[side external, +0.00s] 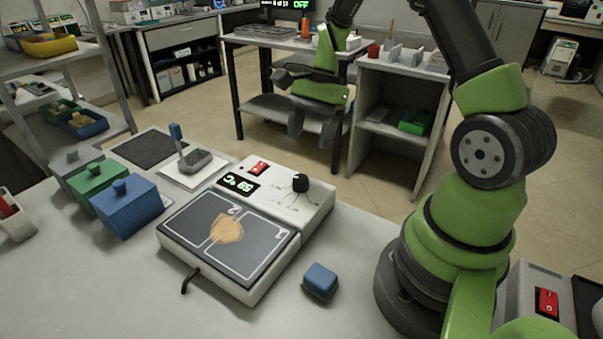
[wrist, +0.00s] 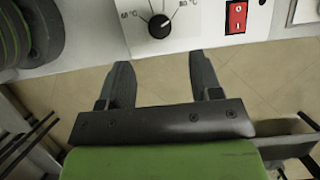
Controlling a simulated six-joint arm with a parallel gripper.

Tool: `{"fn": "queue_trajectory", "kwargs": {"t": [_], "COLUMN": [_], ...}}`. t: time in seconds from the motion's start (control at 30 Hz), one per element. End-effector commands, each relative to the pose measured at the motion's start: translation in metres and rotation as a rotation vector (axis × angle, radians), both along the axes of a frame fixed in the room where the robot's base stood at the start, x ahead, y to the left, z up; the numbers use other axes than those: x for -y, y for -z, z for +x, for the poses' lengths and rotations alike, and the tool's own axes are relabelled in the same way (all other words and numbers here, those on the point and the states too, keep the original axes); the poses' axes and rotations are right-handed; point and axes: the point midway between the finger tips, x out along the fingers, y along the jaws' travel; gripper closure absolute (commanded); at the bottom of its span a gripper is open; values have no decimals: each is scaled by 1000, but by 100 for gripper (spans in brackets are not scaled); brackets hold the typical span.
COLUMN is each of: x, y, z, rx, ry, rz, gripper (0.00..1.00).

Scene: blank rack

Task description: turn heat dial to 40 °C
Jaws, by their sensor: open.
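The heat dial (side external: 300,183) is a round black knob on the white panel of a hot-plate unit (side external: 318,203). In the wrist view the dial (wrist: 158,27) has a white mark pointing up and right, towards the label that looks like 80 °C. Another label, perhaps 60 °C, lies up and left of it. A small display (side external: 240,184) shows green characters I cannot read surely. My gripper (side external: 311,130) is open and empty, beyond the unit in the side view. In the wrist view my gripper (wrist: 162,68) has its fingertips just below the dial, apart from it.
A red switch (side external: 258,167) sits on the same panel and also shows in the wrist view (wrist: 236,17). A blue block (side external: 320,281) lies beside the unit. Blue (side external: 128,206) and green (side external: 95,187) lidded boxes stand left. Floor shows between my fingers.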

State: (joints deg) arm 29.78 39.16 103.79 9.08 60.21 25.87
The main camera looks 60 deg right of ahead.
Motion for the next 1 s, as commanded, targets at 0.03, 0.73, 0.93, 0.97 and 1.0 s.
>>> {"fn": "queue_trajectory", "kwargs": {"t": [0.03, 0.73, 0.93, 0.97, 1.0], "x": [-4, -33, -33, -33, -33], "y": [8, 78, 78, 78, 78], "z": [-1, -1, 0, 0, 0], "rx": [-6, 0, 0, 0, 0], "ry": [-1, -3, -3, -3, -3], "rz": [3, -2, -2, -2, -2], "gripper": [41, 41, 62, 69, 78]}}
